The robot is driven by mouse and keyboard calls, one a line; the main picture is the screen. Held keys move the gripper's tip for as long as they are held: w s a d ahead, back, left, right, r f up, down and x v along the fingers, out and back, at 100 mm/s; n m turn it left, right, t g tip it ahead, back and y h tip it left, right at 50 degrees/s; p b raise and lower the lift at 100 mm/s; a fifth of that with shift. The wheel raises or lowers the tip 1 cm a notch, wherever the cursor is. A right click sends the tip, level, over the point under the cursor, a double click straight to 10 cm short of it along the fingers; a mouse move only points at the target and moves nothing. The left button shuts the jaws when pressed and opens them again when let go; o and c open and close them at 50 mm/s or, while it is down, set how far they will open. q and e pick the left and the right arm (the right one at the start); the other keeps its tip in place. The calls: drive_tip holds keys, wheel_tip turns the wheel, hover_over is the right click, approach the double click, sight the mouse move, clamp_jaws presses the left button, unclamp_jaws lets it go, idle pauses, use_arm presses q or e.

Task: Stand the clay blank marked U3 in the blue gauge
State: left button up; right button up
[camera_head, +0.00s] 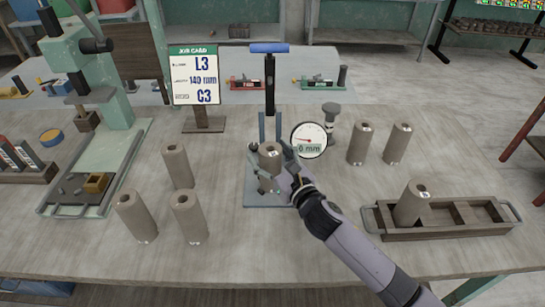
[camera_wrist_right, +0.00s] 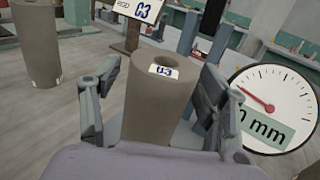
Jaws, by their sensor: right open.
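A grey-brown clay blank (camera_head: 270,150) with a hole in its top stands upright at the blue gauge (camera_head: 252,199), below the bright blue handle bar (camera_head: 269,47). In the right wrist view this blank (camera_wrist_right: 158,105) has a label that reads U3. My right gripper (camera_head: 272,168) is open, with its fingers on both sides of the blank; in the wrist view gaps show beside it. The blank's foot is partly hidden by the gripper. The gauge's round dial (camera_head: 309,140) has a red needle and a mm readout. My left gripper is not in view.
Several other blanks stand on the table: a left group (camera_head: 188,217), a right pair (camera_head: 361,143) and one in the wooden tray (camera_head: 460,234). A job card (camera_head: 195,75) reads L3, 140 mm. A green press (camera_head: 105,120) stands left. The front middle table is clear.

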drive_tip(key=b+v, duration=0.1)
drive_tip(key=v, duration=1.1)
